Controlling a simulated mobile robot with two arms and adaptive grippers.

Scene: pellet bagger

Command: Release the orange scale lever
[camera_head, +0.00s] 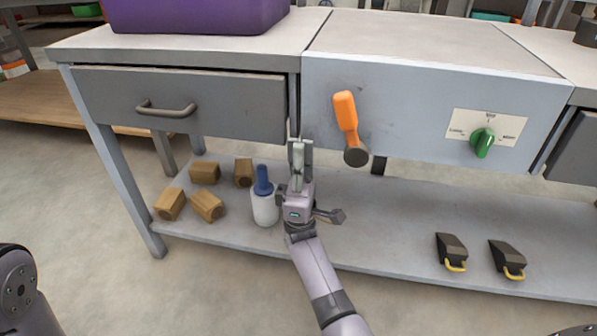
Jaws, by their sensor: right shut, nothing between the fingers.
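The orange scale lever (346,112) is on the grey front panel (400,125) of the bench. Its orange handle points up from a dark round pivot (356,157), leaning slightly left. My right gripper (300,146) is left of the lever and apart from it, in front of the gap between the drawer and the panel. Its fingers point up and are shut with nothing between them. My left gripper is not in view; only a part of my left arm shows at the lower left edge.
A green knob (483,142) on a labelled plate is at the panel's right. A closed drawer (180,103) is at left, below a purple bin (195,15). The lower shelf (385,215) holds several wooden blocks (208,206), a white bottle with blue top (264,203) and two black yellow-handled objects (452,250).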

